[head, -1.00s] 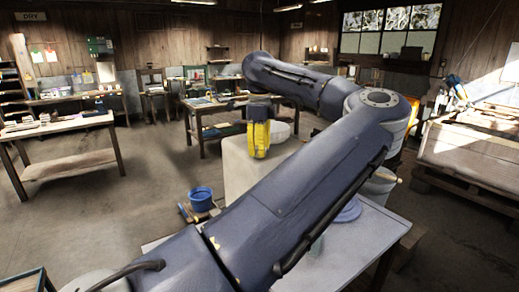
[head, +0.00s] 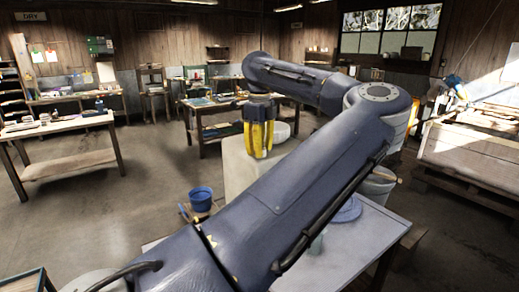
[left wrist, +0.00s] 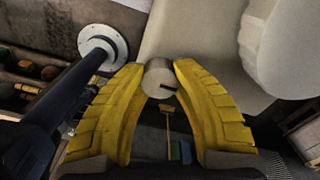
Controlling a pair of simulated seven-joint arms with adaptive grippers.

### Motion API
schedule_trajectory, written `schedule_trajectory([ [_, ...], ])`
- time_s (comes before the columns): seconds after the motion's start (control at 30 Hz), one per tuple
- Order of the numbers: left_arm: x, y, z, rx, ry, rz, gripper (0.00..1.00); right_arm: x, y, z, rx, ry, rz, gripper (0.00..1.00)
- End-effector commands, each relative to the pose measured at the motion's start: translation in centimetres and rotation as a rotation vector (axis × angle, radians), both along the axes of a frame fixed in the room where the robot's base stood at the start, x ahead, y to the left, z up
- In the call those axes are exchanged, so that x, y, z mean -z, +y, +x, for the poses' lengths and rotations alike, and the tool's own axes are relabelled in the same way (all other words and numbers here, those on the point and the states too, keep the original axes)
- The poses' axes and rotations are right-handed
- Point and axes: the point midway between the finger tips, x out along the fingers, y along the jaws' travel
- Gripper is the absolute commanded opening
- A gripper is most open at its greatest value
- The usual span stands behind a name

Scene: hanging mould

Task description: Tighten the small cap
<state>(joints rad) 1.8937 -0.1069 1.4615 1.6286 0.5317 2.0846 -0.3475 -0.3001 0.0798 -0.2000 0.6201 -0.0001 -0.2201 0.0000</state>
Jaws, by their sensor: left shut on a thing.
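My left gripper (head: 258,152) has yellow fingers that point down at the top of a pale block (head: 236,172) in the head view. In the left wrist view its fingertips (left wrist: 159,72) are closed on a small grey round cap (left wrist: 158,82), one finger on each side. The cap has a dark notch at its edge. The pale block (left wrist: 195,40) shows behind the fingertips there. The cap is hidden by the fingers in the head view, and I cannot tell how far it is screwed in. My right gripper is out of view.
A pale rounded body (left wrist: 288,45) stands close to the right of my left gripper. A dark rod with a pale flange (left wrist: 103,45) is on the left. A blue bucket (head: 201,197) stands below the block's left side. A grey table (head: 375,232) is behind my arm.

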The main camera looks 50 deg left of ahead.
Motion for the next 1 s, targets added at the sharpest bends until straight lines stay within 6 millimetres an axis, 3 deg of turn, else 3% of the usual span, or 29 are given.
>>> schedule_trajectory([
  [0.07, 0.0, -0.1, 0.1, 0.002, 0.0, -0.001, 0.0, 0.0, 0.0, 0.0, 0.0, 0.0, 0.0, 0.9],
  [0.1, 0.0, -0.1, 0.1, 0.002, 0.0, -0.001, 0.31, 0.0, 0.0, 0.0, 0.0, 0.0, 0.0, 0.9],
  [0.33, 0.0, 0.0, 0.0, 0.001, 0.0, -0.001, 0.57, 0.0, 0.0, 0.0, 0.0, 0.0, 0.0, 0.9],
  [0.67, -0.2, 0.0, 0.0, 0.0, -0.001, 0.0, 0.59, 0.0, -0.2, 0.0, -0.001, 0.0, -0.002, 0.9],
  [0.77, -1.1, 0.0, 0.1, 0.001, -0.001, 0.0, 0.59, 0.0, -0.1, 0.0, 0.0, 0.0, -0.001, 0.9],
  [1.0, -5.0, 0.0, 0.0, 0.001, -0.003, 0.0, 0.59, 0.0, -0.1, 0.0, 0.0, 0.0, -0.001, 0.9],
])
